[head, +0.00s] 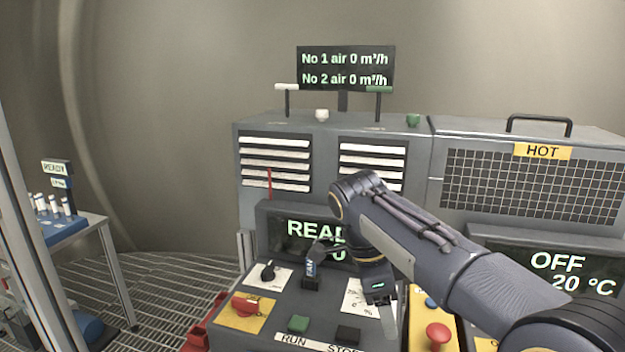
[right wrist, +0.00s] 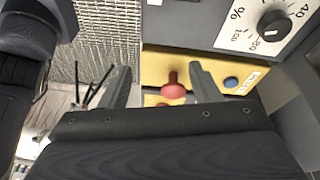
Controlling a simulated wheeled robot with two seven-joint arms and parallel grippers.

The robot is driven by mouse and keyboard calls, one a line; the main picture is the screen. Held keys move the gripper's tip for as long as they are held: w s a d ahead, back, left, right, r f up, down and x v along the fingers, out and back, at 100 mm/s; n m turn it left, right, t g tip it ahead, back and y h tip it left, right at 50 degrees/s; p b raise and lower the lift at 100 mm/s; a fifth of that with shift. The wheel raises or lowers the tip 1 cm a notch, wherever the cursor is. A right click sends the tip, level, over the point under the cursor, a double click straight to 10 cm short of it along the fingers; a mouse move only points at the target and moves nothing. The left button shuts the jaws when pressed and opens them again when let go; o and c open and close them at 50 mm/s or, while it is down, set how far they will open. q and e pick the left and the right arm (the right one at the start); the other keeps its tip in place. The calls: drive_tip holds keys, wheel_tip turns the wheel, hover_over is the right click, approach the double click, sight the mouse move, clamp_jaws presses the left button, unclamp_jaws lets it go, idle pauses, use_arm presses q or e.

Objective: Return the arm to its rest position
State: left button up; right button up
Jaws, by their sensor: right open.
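My right arm (head: 430,245) comes in from the lower right of the head view and reaches over the control console. My right gripper (head: 388,312) points down near the front right of the console, beside the white dial label. In the right wrist view the right gripper (right wrist: 165,88) has its two fingers wide apart, with nothing held. A red mushroom button (right wrist: 173,88) on a yellow plate shows between the fingers in that view, beyond them. My left gripper is not in the head view.
The console (head: 262,335) has a FAN lever (head: 311,270), a black knob (head: 268,271), a red switch (head: 245,303) and a green button (head: 298,324). A red mushroom button (head: 438,334) stands right of my gripper. A HOT mesh-fronted unit (head: 530,185) stands behind. Open grating floor (head: 175,280) lies left.

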drive_tip(key=s+d+n+y, duration=0.1)
drive_tip(key=d, duration=0.1)
drive_tip(key=s+d+f+n+y, duration=0.1)
drive_tip(key=s+d+n, duration=0.1)
drive_tip(key=s+d+n+y, duration=0.1)
drive_tip(key=s+d, duration=0.1)
drive_tip(key=shift+d+f+n+t, duration=0.3)
drive_tip(key=shift+f+n, duration=0.05)
drive_tip(key=shift+n, duration=0.05)
drive_tip(key=s+f+n+t+y, duration=0.1)
drive_tip(key=s+f+n+t, duration=0.1)
drive_tip(key=s, duration=0.4)
drive_tip(key=s+d+f+n+t+y, duration=0.1)
drive_tip(key=s+f+n+t, duration=0.1)
drive_tip(key=s+f+n, duration=0.2)
drive_tip(key=s+f+n+t+y, duration=0.2)
drive_tip(key=s+f+n, duration=0.1)
drive_tip(key=s+n, duration=0.3)
drive_tip(key=shift+s+d+f+n, duration=0.3)
drive_tip(key=shift+s, duration=0.65)
